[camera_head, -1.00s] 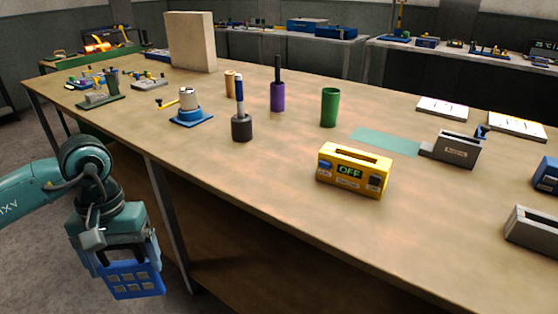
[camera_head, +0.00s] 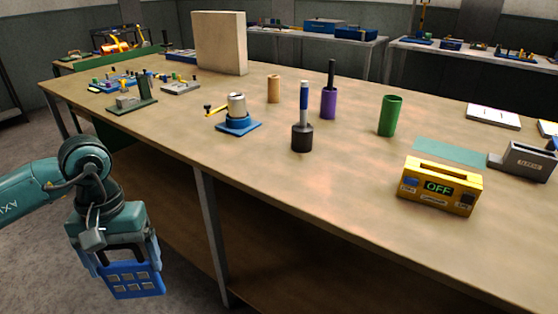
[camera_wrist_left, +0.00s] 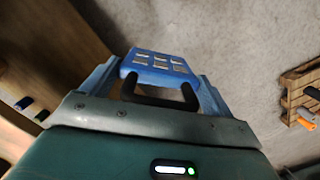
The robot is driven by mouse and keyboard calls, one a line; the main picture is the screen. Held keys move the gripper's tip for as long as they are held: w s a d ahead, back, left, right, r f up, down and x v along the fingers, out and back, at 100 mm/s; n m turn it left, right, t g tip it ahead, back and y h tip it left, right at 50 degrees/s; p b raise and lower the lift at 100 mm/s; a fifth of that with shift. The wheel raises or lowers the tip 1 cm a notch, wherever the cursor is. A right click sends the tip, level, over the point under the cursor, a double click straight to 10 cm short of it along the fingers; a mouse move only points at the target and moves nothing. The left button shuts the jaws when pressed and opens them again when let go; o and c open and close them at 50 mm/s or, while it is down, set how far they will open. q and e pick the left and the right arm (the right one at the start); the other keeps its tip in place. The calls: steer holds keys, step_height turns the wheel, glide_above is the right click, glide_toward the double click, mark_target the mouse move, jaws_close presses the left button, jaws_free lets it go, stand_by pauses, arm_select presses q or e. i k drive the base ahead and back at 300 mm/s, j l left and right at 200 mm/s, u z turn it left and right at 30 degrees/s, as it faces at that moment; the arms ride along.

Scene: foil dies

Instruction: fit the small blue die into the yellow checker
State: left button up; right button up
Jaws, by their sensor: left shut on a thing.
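My left gripper (camera_head: 128,262) is at the lower left in the head view, in front of the table's near edge and below its top. It is shut on the small blue die (camera_head: 136,282), a blue plate with rows of pale square windows. The die also shows between the fingers in the left wrist view (camera_wrist_left: 157,60), with a dark handle on the gripper's side. The yellow checker (camera_head: 440,188) stands on the table at the right, well apart from the gripper. It has a long slot in its top and a display reading "OFF". My right gripper is not in view.
The wooden table (camera_head: 330,205) holds a dark holder with a blue-handled tool (camera_head: 302,138), a green cup (camera_head: 390,116), a purple cup (camera_head: 328,103), a blue-based fixture (camera_head: 237,115) and a grey slotted box (camera_head: 528,162). Bare tabletop lies left of the checker.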

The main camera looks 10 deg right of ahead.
mark_target(438, 183)
steer(key=i+j, duration=0.1)
steer(key=j, duration=0.2)
steer(key=i+j+z, duration=0.1)
steer(key=j, duration=0.15)
steer(key=i+j, duration=0.1)
steer(key=j, duration=0.2)
steer(key=z, duration=1.45)
